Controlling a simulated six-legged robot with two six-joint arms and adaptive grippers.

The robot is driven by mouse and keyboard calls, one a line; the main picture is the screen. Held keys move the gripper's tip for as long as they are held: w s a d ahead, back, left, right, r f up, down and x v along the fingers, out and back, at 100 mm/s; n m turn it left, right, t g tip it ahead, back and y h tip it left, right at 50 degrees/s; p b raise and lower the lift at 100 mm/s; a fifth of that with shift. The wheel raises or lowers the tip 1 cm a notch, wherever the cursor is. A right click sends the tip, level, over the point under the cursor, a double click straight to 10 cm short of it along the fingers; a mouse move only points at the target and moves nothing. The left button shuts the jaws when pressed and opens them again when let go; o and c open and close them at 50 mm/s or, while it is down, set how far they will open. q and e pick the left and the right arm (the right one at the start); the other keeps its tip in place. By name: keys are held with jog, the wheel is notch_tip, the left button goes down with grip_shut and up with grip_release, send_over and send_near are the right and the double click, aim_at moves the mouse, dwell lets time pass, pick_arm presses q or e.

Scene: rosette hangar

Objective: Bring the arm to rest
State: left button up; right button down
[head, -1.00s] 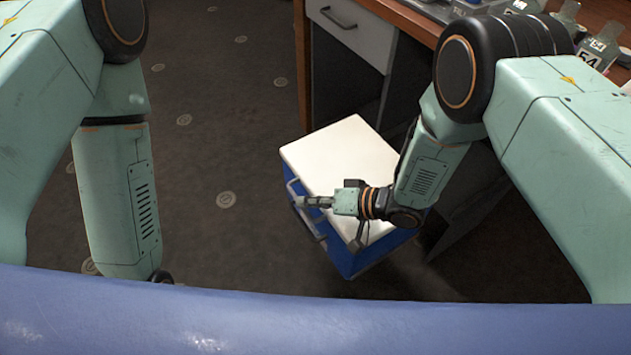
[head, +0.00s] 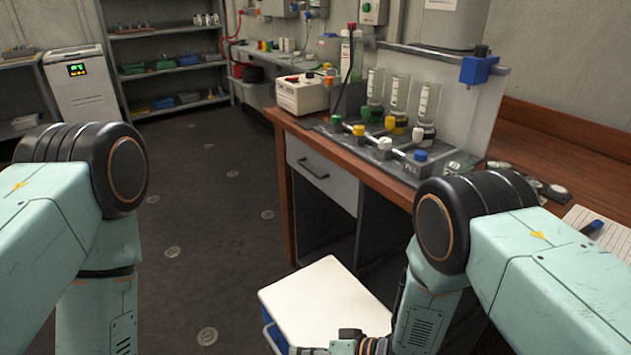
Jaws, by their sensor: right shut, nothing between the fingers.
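My right arm comes in from the right and hangs down with its elbow bent. My right gripper (head: 328,348) shows at the bottom edge of the head view, partly cut off. It is shut and empty, pointing left over the front edge of a blue box with a white lid (head: 325,300). I cannot tell whether it touches the lid. My left arm hangs down at the left, and its gripper is below the picture.
A wooden desk (head: 400,185) with a grey drawer (head: 322,172) stands close at the right, carrying glass cylinders, valves and a notepad (head: 600,232). Shelves (head: 165,62) and a white cabinet (head: 82,84) stand at the back. The dark floor (head: 205,190) at left-centre is clear.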

jog(key=s+d+f+h, duration=0.1)
jog(key=d, duration=0.2)
jog(key=s+d+f+m+t+h, duration=0.1)
jog(key=d, duration=0.2)
jog(key=s+d+f+m+h, duration=0.1)
jog(key=d+h, duration=0.1)
jog(key=d, duration=0.1)
jog(key=shift+f, duration=0.15)
pick_arm(q)
jog(key=shift+w+a, duration=0.1)
jog(key=shift+a, duration=0.1)
pick_arm(e)
jog(key=s+d+r+g+h, duration=0.1)
jog(key=s+d+h, duration=0.3)
jog(key=s+d, duration=0.4)
jog(key=s+d+r+m+g+h, duration=0.1)
jog(key=s+d+g+h, duration=0.2)
jog(key=s+d, duration=0.6)
jog(key=s, duration=0.5)
jog(key=shift+s+g+h, duration=0.2)
jog(key=shift+g+h, duration=0.2)
pick_arm(q)
jog(key=shift+f, duration=0.1)
